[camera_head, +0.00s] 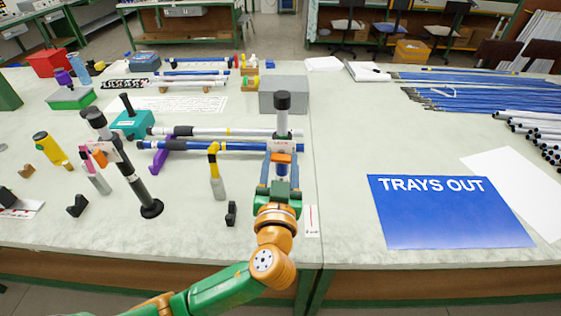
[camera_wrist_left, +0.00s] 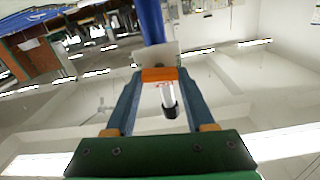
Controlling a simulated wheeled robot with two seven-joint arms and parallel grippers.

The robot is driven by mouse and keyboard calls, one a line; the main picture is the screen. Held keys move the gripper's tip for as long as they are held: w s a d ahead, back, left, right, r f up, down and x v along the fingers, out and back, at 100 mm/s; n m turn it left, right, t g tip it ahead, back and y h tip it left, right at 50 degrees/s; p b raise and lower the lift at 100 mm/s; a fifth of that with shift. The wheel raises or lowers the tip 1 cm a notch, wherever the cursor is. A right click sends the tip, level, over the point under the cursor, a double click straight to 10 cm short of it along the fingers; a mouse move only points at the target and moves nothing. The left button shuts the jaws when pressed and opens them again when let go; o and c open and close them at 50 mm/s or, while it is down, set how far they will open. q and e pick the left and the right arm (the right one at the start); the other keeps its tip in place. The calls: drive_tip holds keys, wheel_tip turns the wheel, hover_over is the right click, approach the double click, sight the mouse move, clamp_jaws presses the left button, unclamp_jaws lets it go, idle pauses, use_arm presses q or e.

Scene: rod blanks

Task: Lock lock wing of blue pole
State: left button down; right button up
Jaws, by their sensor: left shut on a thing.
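The blue pole (camera_wrist_left: 152,22) stands upright in front of my left arm. Its thinner white tube (camera_head: 282,122) ends in a black cap (camera_head: 283,100) at the top; the tube also shows in the left wrist view (camera_wrist_left: 167,94). The orange lock wing (camera_head: 281,158) sits at the joint, beside a pale plate (camera_head: 283,146), and shows in the left wrist view (camera_wrist_left: 160,74). My left gripper (camera_head: 279,178) is shut on the wing, one finger on each side. The lower pole is mostly hidden by the gripper. My right gripper is out of view.
A lying blue pole (camera_head: 220,147) and white pole pass just behind. A black stand (camera_head: 130,180) is at left, a grey box (camera_head: 284,93) behind. A blue "TRAYS OUT" mat (camera_head: 445,215) lies right; the table between is clear.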

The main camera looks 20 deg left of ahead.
use_arm(q)
drive_tip(key=m, duration=0.3)
drive_tip(key=shift+p, duration=0.4)
drive_tip(key=m+p, duration=0.1)
drive_tip(key=m, duration=0.4)
drive_tip(key=shift+d+p, duration=0.1)
drive_tip(key=shift+p, duration=0.25)
drive_tip(key=m+p, duration=0.2)
drive_tip(key=m, duration=0.3)
drive_tip(key=shift+f+m+p, duration=0.15)
drive_tip(key=shift+m+p, duration=0.5)
drive_tip(key=shift+m, duration=1.05)
drive_tip(key=shift+d, duration=0.1)
drive_tip(key=shift+c, duration=1.2)
unclamp_jaws()
drive_tip(key=shift+f, duration=0.1)
